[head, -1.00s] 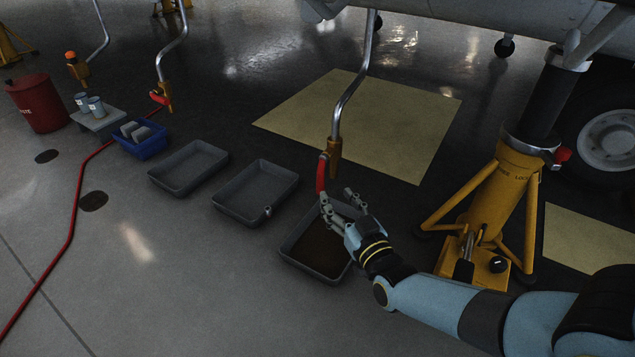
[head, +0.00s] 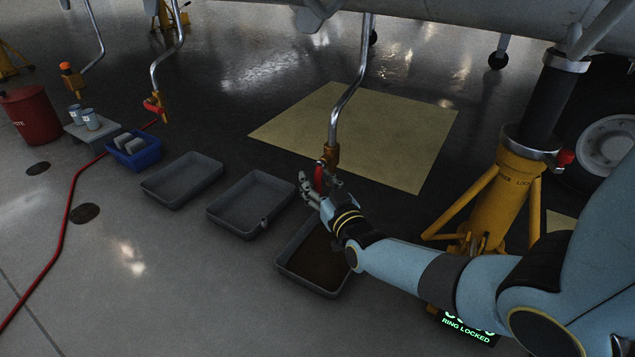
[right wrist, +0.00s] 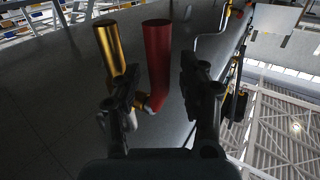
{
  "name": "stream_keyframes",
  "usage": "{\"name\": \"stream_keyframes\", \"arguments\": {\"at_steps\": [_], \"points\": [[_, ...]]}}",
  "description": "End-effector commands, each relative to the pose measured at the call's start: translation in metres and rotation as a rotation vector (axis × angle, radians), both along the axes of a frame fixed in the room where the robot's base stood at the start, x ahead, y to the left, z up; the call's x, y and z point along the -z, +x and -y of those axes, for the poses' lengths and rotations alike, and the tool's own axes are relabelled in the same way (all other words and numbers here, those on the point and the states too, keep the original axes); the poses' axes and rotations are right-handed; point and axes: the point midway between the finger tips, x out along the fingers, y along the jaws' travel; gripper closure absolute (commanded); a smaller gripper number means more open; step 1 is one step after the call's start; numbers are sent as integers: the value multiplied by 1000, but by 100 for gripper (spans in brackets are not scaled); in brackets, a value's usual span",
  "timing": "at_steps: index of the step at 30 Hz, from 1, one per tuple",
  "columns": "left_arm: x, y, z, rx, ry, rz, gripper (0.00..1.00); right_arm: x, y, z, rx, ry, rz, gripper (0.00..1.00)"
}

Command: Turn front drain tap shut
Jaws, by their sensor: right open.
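The nearest drain tap has a brass body (head: 332,155) at the foot of a bent silver pipe (head: 345,105). Its red lever (head: 319,177) hangs down beside the body. My right gripper (head: 318,183) is open at the lever, one finger to each side of it in the head view. In the right wrist view the red lever (right wrist: 157,55) shows between the spread fingers, and the brass body (right wrist: 108,45) stands left of it, by the left finger. I cannot tell whether a finger touches the lever. My left gripper is not in view.
A grey tray (head: 283,258) with dark liquid stands below the tap. Two more grey trays stand to its left. A yellow jack (head: 500,205) stands at the right. Another tap with a red lever (head: 153,106) hangs farther back. A red hose (head: 68,215) lies on the floor.

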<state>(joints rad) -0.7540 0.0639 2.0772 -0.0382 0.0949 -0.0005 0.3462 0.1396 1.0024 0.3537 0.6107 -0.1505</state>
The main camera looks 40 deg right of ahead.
Motion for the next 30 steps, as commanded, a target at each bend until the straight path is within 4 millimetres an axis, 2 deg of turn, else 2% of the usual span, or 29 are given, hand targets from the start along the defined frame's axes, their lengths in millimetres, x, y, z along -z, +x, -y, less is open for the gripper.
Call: {"name": "stream_keyframes", "arguments": {"at_steps": [1, 10, 30], "points": [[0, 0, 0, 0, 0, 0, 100, 0, 0, 0, 0, 0, 0, 60], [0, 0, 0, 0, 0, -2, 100, 0, -1, 0, 0, 0, -1, 100], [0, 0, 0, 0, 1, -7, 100, 1, -2, -1, 0, -2, -5, 100]]}}
